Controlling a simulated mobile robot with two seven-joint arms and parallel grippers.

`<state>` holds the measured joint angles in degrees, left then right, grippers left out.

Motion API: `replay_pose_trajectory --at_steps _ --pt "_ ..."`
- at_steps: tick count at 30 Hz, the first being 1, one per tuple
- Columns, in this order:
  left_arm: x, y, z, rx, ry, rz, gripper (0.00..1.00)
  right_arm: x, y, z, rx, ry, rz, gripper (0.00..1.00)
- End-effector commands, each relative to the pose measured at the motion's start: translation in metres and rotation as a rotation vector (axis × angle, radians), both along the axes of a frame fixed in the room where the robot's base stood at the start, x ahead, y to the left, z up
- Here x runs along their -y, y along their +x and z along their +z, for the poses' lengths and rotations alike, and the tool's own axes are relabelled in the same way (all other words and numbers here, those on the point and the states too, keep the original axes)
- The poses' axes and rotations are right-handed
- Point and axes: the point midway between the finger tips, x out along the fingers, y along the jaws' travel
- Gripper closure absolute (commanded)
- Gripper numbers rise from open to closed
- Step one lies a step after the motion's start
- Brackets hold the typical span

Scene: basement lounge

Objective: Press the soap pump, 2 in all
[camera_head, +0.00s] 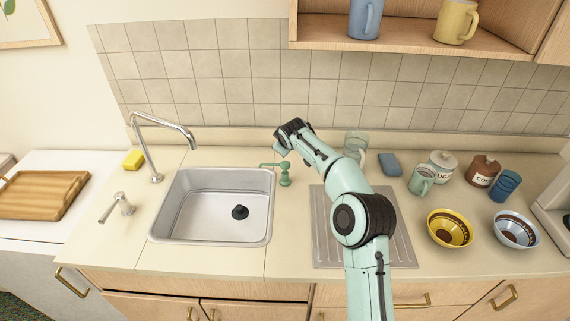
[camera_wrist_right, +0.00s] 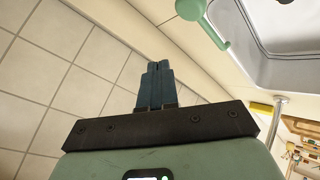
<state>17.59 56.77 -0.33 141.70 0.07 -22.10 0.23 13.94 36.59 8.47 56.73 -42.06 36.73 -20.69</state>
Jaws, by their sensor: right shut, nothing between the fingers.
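The green soap pump (camera_head: 285,175) stands upright on the counter just right of the sink, its spout pointing left over the sink's edge. My right gripper (camera_head: 282,146) is above and near the pump, at the end of the arm reaching over the drainboard. In the right wrist view its dark fingers (camera_wrist_right: 155,68) are shut together with nothing between them. The pump's rounded head and spout (camera_wrist_right: 191,9) show at the top of that view, beyond the fingertips and apart from them. My left gripper is not in view.
The sink (camera_head: 195,242) with its tall faucet (camera_head: 155,145) lies left of the pump. A metal drainboard (camera_head: 325,240) is under my arm. A tiled wall is behind.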

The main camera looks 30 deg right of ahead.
Motion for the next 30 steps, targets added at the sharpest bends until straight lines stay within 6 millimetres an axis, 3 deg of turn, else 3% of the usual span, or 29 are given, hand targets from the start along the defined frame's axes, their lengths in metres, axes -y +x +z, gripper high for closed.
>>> replay_pose_trajectory --at_steps 1,9,30 --pt "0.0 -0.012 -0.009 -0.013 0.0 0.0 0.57 0.0 -0.004 -0.019 -0.011 0.001 0.0 1.0" --pt "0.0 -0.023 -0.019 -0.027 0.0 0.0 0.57 0.0 -0.003 -0.045 -0.008 0.001 -0.001 1.0" --pt "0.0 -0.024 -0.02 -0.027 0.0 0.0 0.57 0.0 -0.002 -0.05 -0.006 0.0 0.0 1.0"
